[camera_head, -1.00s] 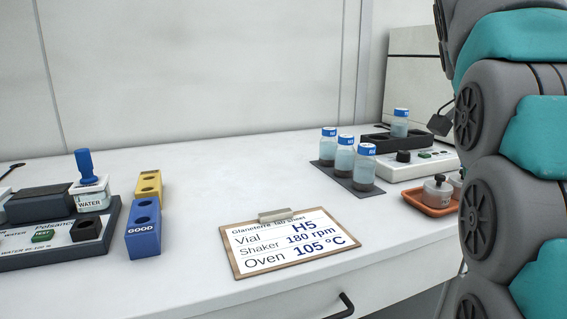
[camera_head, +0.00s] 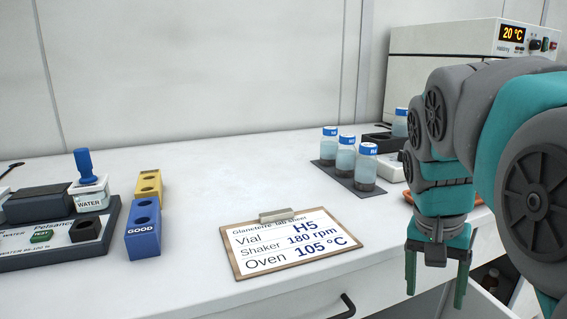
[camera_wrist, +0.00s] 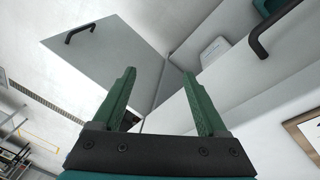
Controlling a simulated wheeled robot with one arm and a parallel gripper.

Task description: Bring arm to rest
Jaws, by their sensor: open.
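My gripper (camera_head: 436,275) hangs fingers-down at the right of the head view, in front of the bench's front edge. Its two green fingers are apart with nothing between them. The wrist view also shows the open, empty fingers (camera_wrist: 162,100), with grey panels and dark handles beyond them. My arm folds down from the right side of the head view and hides part of the bench's right end.
A clipboard sheet (camera_head: 290,243) lies near the front edge. Several capped vials (camera_head: 345,158) stand at the back right, near an oven reading 20 °C (camera_head: 450,40). A blue block (camera_head: 143,230) and a yellow block (camera_head: 149,187) are at left. The bench middle (camera_head: 235,175) is clear.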

